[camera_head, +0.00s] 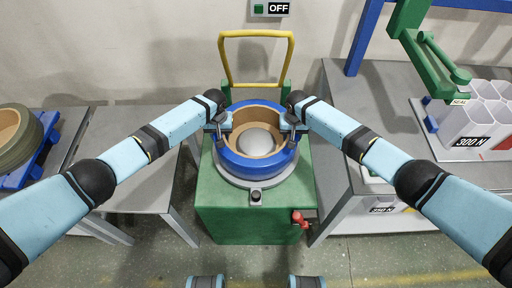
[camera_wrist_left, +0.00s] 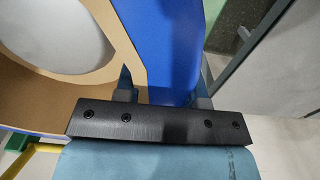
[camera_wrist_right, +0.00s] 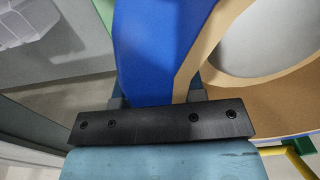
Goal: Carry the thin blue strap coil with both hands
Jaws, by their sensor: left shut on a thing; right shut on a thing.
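The blue strap coil (camera_head: 256,172) is a blue ring with a tan inner core. It sits around a grey dome (camera_head: 257,142) on top of a green machine (camera_head: 222,215); whether it rests there or is slightly raised I cannot tell. My left gripper (camera_head: 221,127) is shut on the coil's left wall, and the blue band (camera_wrist_left: 172,50) lies between its fingers in the left wrist view. My right gripper (camera_head: 292,125) is shut on the right wall, with the blue band (camera_wrist_right: 155,50) between its fingers in the right wrist view.
A yellow tube frame (camera_head: 291,60) rises behind the machine. A grey table (camera_head: 135,150) at left is bare. A green coil (camera_head: 20,140) lies on a blue pallet at far left. The right bench (camera_head: 360,110) bears a green press arm and white tubes (camera_head: 470,120).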

